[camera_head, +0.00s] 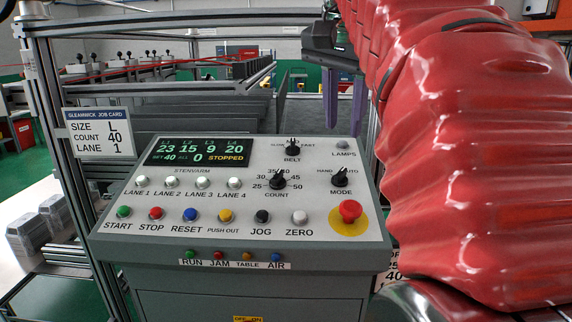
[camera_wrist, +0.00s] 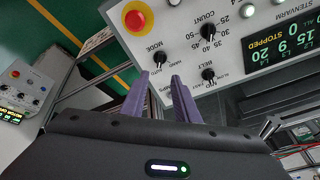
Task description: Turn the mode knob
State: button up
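The mode knob (camera_head: 341,178) is a small black knob on the right of the sloped grey control panel (camera_head: 240,215), above the word MODE and between the labels HAND and AUTO. Its pointer setting is too small to read surely. It also shows in the wrist view (camera_wrist: 159,59), just beyond the fingertips. My gripper (camera_head: 344,126) has two purple fingers pointing down, above and behind the panel's upper right edge. In the wrist view my gripper (camera_wrist: 160,79) shows a clear gap between its fingers, with nothing held. The fingers are apart from the knob.
The red stop button (camera_head: 350,211) on its yellow disc is just below the knob. The belt knob (camera_head: 293,149) and count knob (camera_head: 278,181) lie to its left. The lamps button (camera_head: 343,145) is above it. A job card (camera_head: 97,132) hangs at left, reading L, 40, 1.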

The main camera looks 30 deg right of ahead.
aim_at(342, 172)
jog(key=x, duration=1.2)
jog(key=shift+d+f, duration=0.1)
jog(key=shift+f, duration=0.15)
jog(key=shift+c, duration=0.4)
grip_shut()
jog(key=shift+d, duration=0.1)
